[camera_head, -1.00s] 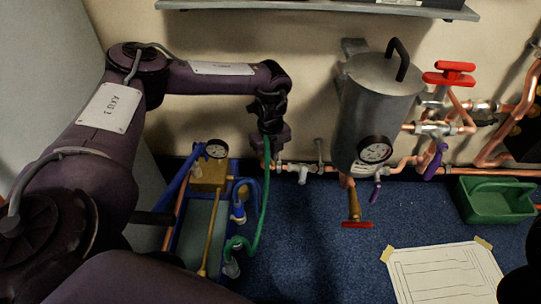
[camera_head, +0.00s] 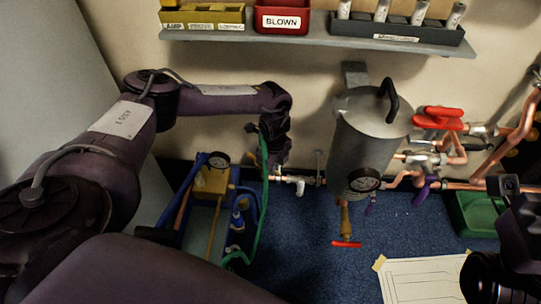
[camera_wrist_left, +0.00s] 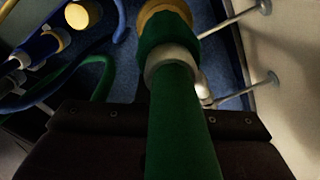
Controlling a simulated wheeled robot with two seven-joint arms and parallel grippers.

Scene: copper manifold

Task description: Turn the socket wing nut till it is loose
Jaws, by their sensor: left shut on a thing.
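My left gripper (camera_head: 270,158) hangs at the wall pipe, left of the grey tank; its fingertips are hard to make out. In the left wrist view its dark jaws (camera_wrist_left: 155,128) are shut on a green hose (camera_wrist_left: 180,130) that runs up the middle. Beyond the jaws the hose meets a pale collar (camera_wrist_left: 170,65), a green coupling piece (camera_wrist_left: 165,35) and a brass end. I cannot tell which part is the socket wing nut; its wings do not show clearly. My right gripper's fingers are not in view.
A grey tank (camera_head: 368,140) with a gauge stands right of the left gripper. A blue-framed pump unit (camera_head: 212,175) is below left. A shelf (camera_head: 310,42) with bins is above.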

